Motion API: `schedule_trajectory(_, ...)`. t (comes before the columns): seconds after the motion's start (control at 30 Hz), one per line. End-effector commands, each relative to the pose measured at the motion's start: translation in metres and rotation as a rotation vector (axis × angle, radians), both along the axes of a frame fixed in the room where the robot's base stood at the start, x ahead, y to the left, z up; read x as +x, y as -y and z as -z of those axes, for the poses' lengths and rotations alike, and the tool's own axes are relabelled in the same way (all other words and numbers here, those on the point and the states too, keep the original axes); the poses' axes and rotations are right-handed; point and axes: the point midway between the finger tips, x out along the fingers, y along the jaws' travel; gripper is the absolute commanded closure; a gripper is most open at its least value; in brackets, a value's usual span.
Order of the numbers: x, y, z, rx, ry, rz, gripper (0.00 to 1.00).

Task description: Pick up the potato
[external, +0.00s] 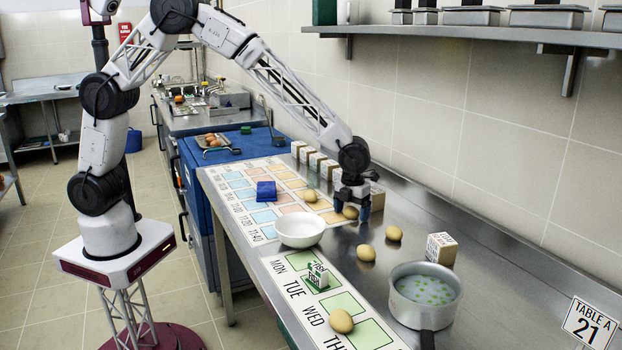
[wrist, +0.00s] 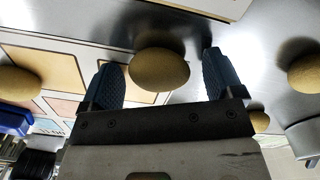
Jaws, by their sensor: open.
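A round tan potato (external: 350,212) lies on the steel counter at the edge of the printed chart. In the wrist view this potato (wrist: 159,68) sits in the gap between my two blue fingers. My gripper (external: 350,203) is open, pointing down over it, with a finger on either side and visible space at both sides. Other potatoes are near: one on the chart (external: 310,196), two on bare steel (external: 394,233) (external: 366,252), and one on the weekday mat (external: 341,320).
A white bowl (external: 300,231) stands left of my gripper, and a blue box (external: 266,191) lies on the chart. A pot (external: 425,293) of liquid with green bits is at the front right, with a labelled box (external: 441,249) behind it. White boxes (external: 317,161) line the wall side.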

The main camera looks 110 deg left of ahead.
Motion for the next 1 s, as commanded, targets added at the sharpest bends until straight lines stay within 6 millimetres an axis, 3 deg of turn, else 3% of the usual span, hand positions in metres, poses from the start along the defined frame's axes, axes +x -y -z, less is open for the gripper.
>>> schedule_trajectory(0.37,0.0000,0.0000,-0.0004,0.000,0.000,0.000,0.14)
schedule_trajectory(0.73,0.0000,0.0000,-0.0005,0.000,0.000,0.000,0.67)
schedule_trajectory(1.0,0.0000,0.0000,-0.0011,0.000,0.000,0.000,0.68)
